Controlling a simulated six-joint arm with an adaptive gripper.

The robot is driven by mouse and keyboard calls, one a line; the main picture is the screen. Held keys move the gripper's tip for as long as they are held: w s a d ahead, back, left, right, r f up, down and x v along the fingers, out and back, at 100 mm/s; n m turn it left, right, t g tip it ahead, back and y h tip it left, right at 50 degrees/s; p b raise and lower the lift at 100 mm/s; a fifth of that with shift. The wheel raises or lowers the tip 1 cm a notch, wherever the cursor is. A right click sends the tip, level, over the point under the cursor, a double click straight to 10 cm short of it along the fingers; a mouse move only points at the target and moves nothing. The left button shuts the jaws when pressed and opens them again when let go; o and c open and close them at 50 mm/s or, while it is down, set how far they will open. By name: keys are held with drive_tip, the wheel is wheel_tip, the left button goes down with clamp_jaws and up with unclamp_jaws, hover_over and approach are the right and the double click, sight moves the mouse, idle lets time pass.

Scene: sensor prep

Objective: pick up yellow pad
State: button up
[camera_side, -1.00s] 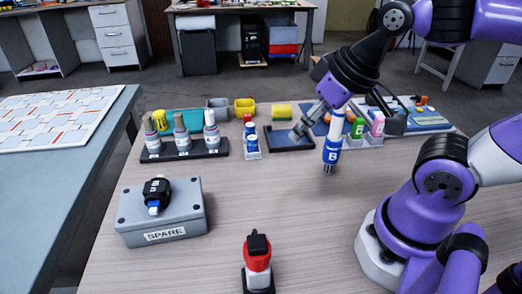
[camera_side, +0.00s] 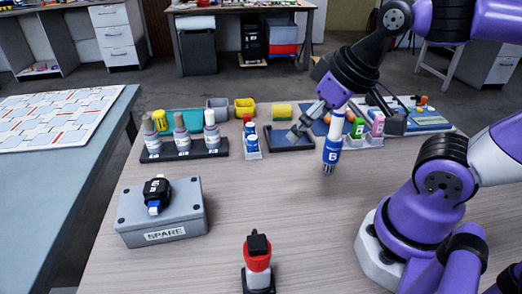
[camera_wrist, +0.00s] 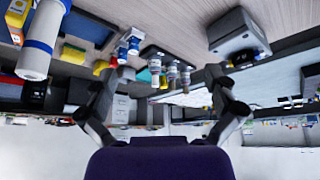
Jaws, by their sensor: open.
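The yellow pad (camera_side: 281,112) lies at the back of the table in the side view, just behind a dark shallow tray (camera_side: 289,145). It also shows small at the upper left of the wrist view (camera_wrist: 73,52), next to the tray. My gripper (camera_side: 299,131) hangs over the right part of the tray in the side view, in front of the pad and apart from it. In the wrist view my gripper (camera_wrist: 162,78) has its two fingers spread wide with nothing between them. The pad is outside the fingers there.
A blue and white tube (camera_side: 332,152) stands right of my gripper, close to it. A rack of bottles (camera_side: 183,152), a small bottle holder (camera_side: 252,152) and a yellow bin (camera_side: 245,106) are left. A grey SPARE box (camera_side: 165,222) is front left. The table's middle is clear.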

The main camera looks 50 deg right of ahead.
sight(283, 111)
wheel_tip(283, 111, up, 5)
drive_tip(key=w+d+n+t+h, duration=0.2)
drive_tip(key=w+d+n+h, duration=0.4)
drive_tip(key=d+n, duration=0.55)
drive_tip(key=w+d+n+t+h, duration=0.1)
drive_tip(key=w+d+n+h, duration=0.3)
drive_tip(key=w+d+n, duration=0.75)
drive_tip(key=s+a+f+n, duration=0.1)
drive_tip(key=f, duration=0.5)
drive_tip(key=a+f+n, duration=0.1)
drive_tip(key=f, duration=0.4)
drive_tip(key=s+a+f+n, duration=0.1)
drive_tip(key=f, duration=0.5)
drive_tip(key=shift+s+a+f, duration=0.25)
drive_tip(key=shift+s+f, duration=0.05)
drive_tip(key=shift+f, duration=0.05)
drive_tip(key=x, duration=0.4)
drive_tip(key=shift+w+d+f, duration=0.15)
drive_tip(key=shift+f, duration=0.15)
drive_tip(key=shift+w+x, duration=0.15)
drive_tip(key=shift+x, duration=1.35)
drive_tip(key=shift+w+x, duration=0.15)
drive_tip(key=shift+x, duration=1.35)
drive_tip(key=shift+s+a+r, duration=0.1)
drive_tip(key=shift+a, duration=0.1)
drive_tip(key=c, duration=1)
